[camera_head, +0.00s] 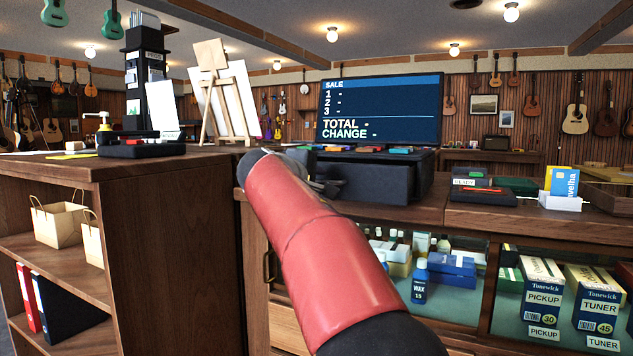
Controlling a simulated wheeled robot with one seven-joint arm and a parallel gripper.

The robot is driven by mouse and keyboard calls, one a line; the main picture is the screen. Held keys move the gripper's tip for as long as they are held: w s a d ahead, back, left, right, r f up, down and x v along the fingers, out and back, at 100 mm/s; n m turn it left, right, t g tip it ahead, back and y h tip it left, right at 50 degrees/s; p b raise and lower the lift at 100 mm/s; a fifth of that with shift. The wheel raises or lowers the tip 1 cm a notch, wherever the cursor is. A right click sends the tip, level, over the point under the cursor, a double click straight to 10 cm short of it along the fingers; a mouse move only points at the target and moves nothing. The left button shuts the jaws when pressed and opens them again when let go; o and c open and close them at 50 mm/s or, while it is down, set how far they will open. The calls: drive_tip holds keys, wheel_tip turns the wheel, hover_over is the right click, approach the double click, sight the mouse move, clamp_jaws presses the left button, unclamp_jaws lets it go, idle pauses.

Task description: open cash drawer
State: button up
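The cash drawer (375,178) is a low black box on the wooden counter, below the sale screen (380,110). The screen shows blank SALE, TOTAL and CHANGE lines. My red arm reaches up from the bottom of the view and hides the counter in front of the drawer's left part. My gripper (318,176) is at the drawer's left front side, mostly hidden behind my arm's end. Its fingers are too small and dark to tell whether they are open or touch the drawer.
Small coloured items (400,150) lie on top of the drawer box. A card holder (560,202) and a dark tray (482,196) stand to the right. The glass case (455,300) below holds boxes and bottles. A wooden shelf unit (170,240) stands close on the left.

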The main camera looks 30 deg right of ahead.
drive_tip(key=shift+c, duration=0.3)
clamp_jaws()
drive_tip(key=f+b+v, duration=0.1)
drive_tip(key=b+v, duration=0.1)
drive_tip(key=v, duration=0.5)
drive_tip(key=shift+s+a+f, duration=0.25)
drive_tip(key=shift+s+a, duration=0.05)
drive_tip(key=shift+a, duration=0.05)
drive_tip(key=shift+o, duration=0.3)
unclamp_jaws()
